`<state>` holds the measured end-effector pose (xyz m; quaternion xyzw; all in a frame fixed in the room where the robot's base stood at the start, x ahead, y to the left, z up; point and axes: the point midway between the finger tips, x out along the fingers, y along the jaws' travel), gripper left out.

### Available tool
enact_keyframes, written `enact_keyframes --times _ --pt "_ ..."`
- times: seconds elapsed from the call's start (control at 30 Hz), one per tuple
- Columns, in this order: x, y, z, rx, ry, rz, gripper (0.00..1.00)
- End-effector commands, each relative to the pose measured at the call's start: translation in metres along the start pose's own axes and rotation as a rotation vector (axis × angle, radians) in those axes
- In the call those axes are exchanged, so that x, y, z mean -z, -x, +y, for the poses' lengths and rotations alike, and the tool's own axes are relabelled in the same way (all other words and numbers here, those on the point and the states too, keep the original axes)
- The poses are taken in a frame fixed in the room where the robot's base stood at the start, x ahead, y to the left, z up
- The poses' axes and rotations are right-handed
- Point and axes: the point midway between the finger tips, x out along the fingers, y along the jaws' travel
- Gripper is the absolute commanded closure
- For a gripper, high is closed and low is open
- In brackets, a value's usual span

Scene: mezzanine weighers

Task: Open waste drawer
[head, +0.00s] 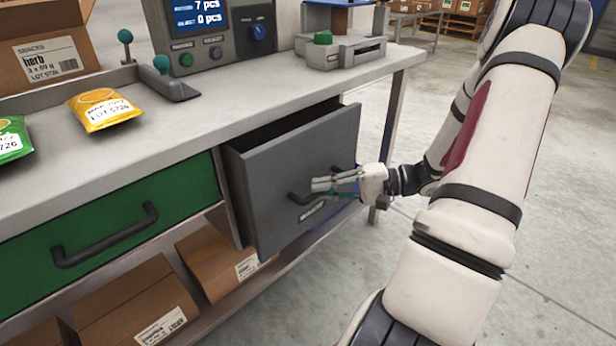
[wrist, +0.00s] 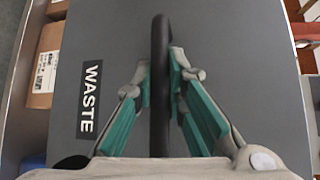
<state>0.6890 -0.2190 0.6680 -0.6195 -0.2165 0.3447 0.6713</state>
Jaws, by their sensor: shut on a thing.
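The grey waste drawer (head: 292,180) is partly open and stands out from the bench front. Its WASTE label (wrist: 89,98) shows in the wrist view, left of the handle. The black handle (wrist: 160,60) runs between my gripper's fingers. My gripper (head: 318,185) reaches in from the right and is shut on this handle; it also shows in the wrist view (wrist: 160,85) with a teal-padded finger on each side. The inside of the drawer is mostly hidden behind its front panel.
A green drawer (head: 110,225) with a black handle is closed at left. Cardboard boxes (head: 135,305) sit on the shelf below. The bench top (head: 190,130) carries yellow (head: 103,108) and green (head: 12,140) packets and a weigher display (head: 222,30). Floor at right is clear.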

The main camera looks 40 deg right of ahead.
Motion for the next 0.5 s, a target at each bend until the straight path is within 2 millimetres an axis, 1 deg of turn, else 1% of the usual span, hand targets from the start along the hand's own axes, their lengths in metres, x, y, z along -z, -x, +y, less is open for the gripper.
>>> enact_keyframes --times 0.03,0.2,0.5 --pt "-0.010 0.012 0.003 -0.003 -0.002 0.007 1.00" --pt "-0.043 0.045 0.012 -0.004 -0.001 0.007 1.00" --pt "-0.093 0.095 0.026 -0.004 0.000 0.005 1.00"
